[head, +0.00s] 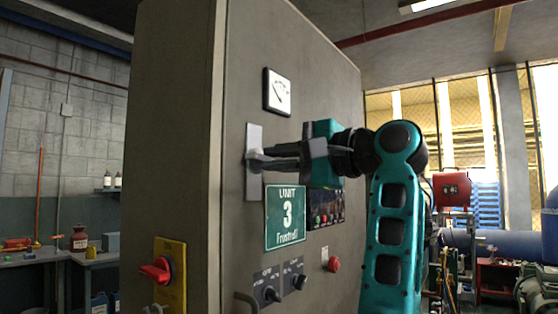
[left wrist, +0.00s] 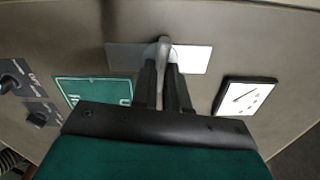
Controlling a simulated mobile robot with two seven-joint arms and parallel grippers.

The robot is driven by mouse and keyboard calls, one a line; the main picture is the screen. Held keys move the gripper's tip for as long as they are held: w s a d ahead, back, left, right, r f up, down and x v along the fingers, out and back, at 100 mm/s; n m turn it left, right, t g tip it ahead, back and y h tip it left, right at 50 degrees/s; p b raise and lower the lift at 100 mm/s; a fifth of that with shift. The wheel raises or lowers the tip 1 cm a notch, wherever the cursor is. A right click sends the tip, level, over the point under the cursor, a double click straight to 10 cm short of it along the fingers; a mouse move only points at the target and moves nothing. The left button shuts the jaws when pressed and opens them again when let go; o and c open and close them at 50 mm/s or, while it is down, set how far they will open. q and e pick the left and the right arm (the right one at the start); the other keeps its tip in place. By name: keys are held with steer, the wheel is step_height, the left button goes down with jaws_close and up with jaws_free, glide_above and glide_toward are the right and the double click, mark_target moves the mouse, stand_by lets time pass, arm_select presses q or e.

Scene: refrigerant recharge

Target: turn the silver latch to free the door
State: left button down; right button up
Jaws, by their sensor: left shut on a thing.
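The silver latch has an upright plate (head: 254,186) and a short handle (head: 253,157) on the left edge of the grey cabinet door (head: 325,75). My left gripper (head: 268,159) is shut on the latch handle, reaching it from the right. In the left wrist view, the fingers (left wrist: 163,72) sit on either side of the handle (left wrist: 163,44), in front of the pale plate (left wrist: 197,60). The fingers hide part of the handle. The door looks closed, flush with the cabinet. My right gripper is out of view.
A dial gauge (head: 277,92) is above the latch, and a green Unit 3 sign (head: 286,217) below. Knobs (head: 271,294) and a red button (head: 334,264) are lower on the door. A red rotary switch (head: 157,270) is on the cabinet's left side.

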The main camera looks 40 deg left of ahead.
arm_select(q)
steer(key=c, duration=1.6)
jaws_free()
steer(key=shift+n, duration=0.5)
steer(key=o, duration=0.4)
steer(key=d, duration=0.3)
steer(key=d+p, duration=0.1)
steer(key=d, duration=0.2)
steer(key=w+d, duration=0.1)
steer(key=d, duration=0.2)
steer(key=shift+p, duration=0.35)
steer(key=shift+a, duration=0.1)
